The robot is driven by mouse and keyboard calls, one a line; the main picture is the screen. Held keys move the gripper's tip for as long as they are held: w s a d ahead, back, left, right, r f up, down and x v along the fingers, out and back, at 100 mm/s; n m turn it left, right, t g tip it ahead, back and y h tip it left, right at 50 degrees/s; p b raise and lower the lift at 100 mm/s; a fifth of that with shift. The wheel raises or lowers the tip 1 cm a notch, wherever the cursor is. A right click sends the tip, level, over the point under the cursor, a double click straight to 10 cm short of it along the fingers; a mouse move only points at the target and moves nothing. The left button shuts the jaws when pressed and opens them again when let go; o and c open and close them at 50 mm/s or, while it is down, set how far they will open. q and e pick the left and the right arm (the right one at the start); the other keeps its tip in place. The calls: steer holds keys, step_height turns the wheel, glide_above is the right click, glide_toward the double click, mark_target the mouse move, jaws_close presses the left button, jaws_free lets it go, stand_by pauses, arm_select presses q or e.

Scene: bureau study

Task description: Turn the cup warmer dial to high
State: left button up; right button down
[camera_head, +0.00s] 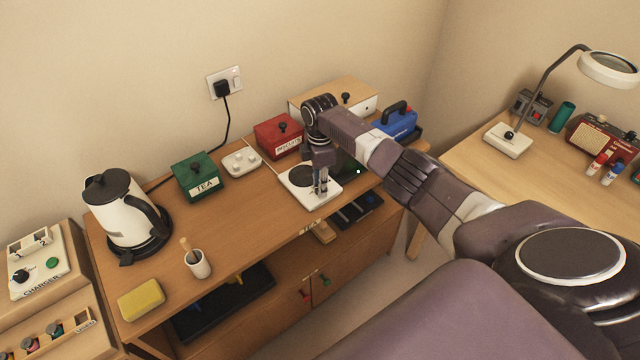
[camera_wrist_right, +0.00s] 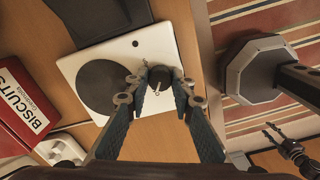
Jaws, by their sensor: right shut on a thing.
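The cup warmer (camera_head: 321,197) is a flat white unit with a dark round heating plate (camera_head: 301,176), near the front edge of the wooden bureau top. It also shows in the right wrist view (camera_wrist_right: 88,65). Its dark round dial (camera_wrist_right: 159,75) has a pale pointer line. My right gripper (camera_head: 320,190) reaches down over the warmer, and its fingertips (camera_wrist_right: 160,86) are closed on the dial from both sides. Small setting marks cannot be read. A dark gripper, apparently my left (camera_wrist_right: 272,138), shows small at the right edge of the wrist view; its jaws are unclear.
The red biscuits box (camera_head: 279,137) and a white socket strip (camera_head: 240,160) stand behind and left of the warmer. A green tea box (camera_head: 197,177) and a kettle (camera_head: 122,212) stand further left.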

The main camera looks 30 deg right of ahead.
steer(key=m+p, duration=0.2)
steer(key=m, duration=0.4)
steer(key=shift+r, duration=0.15)
steer(key=m+p, duration=0.2)
steer(key=m, duration=0.4)
steer(key=shift+m, duration=0.4)
steer(key=m+p, duration=0.1)
steer(key=m, duration=0.4)
steer(key=shift+w+m, duration=0.1)
steer(key=shift+m, duration=0.2)
steer(key=m+p, duration=0.1)
steer(key=m, duration=0.3)
steer(key=shift+m, duration=0.7)
steer(key=c, duration=1.8)
jaws_free()
steer(key=shift+o, duration=0.7)
